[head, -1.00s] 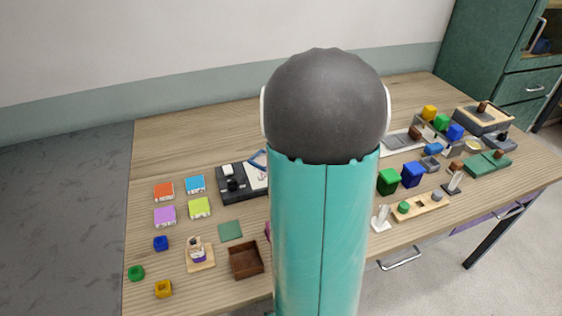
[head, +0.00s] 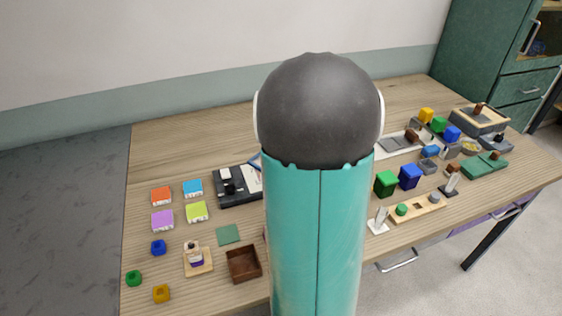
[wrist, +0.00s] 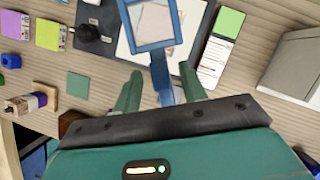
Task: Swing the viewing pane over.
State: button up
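The viewing pane (wrist: 152,22) is a blue square frame around a clear centre, seen at the top of the wrist view. A blue handle (wrist: 163,85) runs down from it. My gripper (wrist: 160,71) has its two green fingers apart, one on each side of the handle, with gaps visible. Behind the pane is a dark base (wrist: 101,14) with a black knob (wrist: 88,33) and a white sheet. In the head view the dark base (head: 232,200) is left of my arm, which hides my gripper and most of the pane.
Coloured boxes (head: 162,220), small blocks (head: 158,247), a green square (head: 228,234) and a brown open box (head: 243,278) lie left of my arm. Green (head: 386,184) and blue bins (head: 410,176) and several fixtures stand on the right. The table's back left is clear.

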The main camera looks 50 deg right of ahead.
jog(key=v, duration=1.3)
jog(key=shift+s+r, duration=0.15)
jog(key=shift+r, duration=0.2)
jog(key=w+a+r+n, duration=0.2)
jog(key=a+n, duration=1.6)
jog(key=a, duration=0.3)
jog(key=s+a+f+n, duration=0.1)
jog(key=s+a+n, duration=0.2)
jog(key=a+n, duration=0.4)
jog(key=s+a+f+n+t, duration=0.1)
jog(key=s+a+n, duration=0.2)
jog(key=a+n, duration=0.3)
jog(key=n, duration=0.5)
jog(key=shift+s+a, duration=0.25)
jog(key=shift+a, duration=0.1)
